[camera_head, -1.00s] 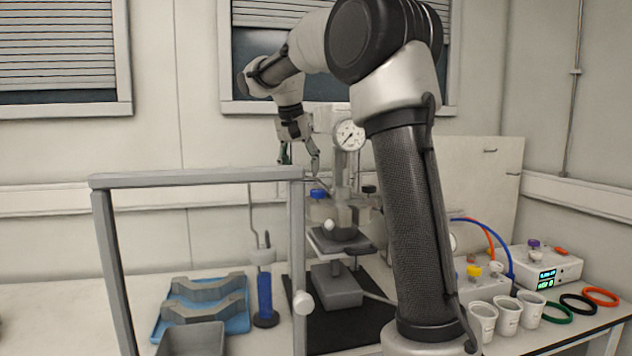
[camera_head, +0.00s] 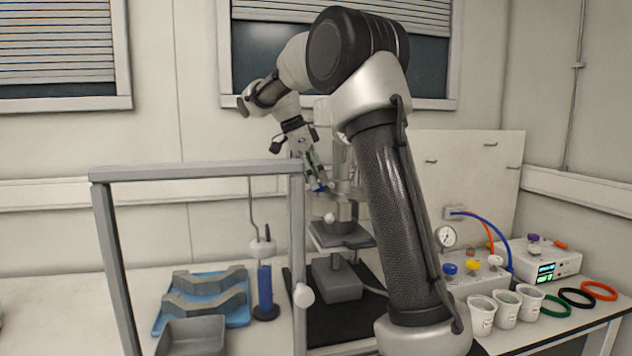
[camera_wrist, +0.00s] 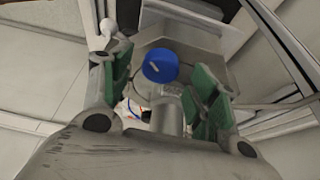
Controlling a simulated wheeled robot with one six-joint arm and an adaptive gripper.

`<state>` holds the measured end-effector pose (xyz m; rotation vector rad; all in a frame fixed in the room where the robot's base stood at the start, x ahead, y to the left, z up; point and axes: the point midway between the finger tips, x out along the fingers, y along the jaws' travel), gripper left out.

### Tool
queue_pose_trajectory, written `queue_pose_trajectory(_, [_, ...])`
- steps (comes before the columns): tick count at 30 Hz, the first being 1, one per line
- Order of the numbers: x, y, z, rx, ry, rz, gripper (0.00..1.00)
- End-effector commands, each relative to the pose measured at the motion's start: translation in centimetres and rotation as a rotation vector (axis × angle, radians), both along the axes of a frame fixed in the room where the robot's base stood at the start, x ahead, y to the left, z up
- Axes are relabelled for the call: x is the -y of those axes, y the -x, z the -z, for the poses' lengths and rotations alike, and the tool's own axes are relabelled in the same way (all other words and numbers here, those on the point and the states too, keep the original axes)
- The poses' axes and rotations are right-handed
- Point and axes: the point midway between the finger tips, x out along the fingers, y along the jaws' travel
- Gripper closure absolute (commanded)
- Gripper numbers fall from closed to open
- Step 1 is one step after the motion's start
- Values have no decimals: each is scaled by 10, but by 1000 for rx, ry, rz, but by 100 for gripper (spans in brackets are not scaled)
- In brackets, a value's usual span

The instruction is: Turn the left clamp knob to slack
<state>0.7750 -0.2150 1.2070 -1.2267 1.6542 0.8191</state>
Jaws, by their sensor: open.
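A blue knob (camera_head: 319,188) sits on the left side of the reactor (camera_head: 338,234), the only clamp knob I can make out there. In the wrist view the blue knob (camera_wrist: 160,66) has a pale mark on top. My gripper (camera_head: 320,178) points down and right at it from above. In the wrist view my gripper (camera_wrist: 163,85) is open, one green-padded finger on each side of the knob in the picture. I see no finger touching it, and I cannot tell whether the tips reach down to its height. My arm hides the reactor's right side.
A grey frame (camera_head: 200,172) with a white knob (camera_head: 303,295) stands in front, left of the reactor. A blue tray (camera_head: 200,316) and a grey bin (camera_head: 191,339) are on the left. White cups (camera_head: 506,309) and a control box (camera_head: 545,268) stand right.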

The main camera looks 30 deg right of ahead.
Motion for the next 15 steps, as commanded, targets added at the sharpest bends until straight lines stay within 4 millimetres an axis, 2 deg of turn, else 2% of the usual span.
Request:
queue_pose_trajectory(4, [4,2,10,0,0,-1,40])
queue_pose_trajectory(12, [5,1,12,2,-1,-2,40])
queue_pose_trajectory(15, [5,1,12,2,-1,-2,58])
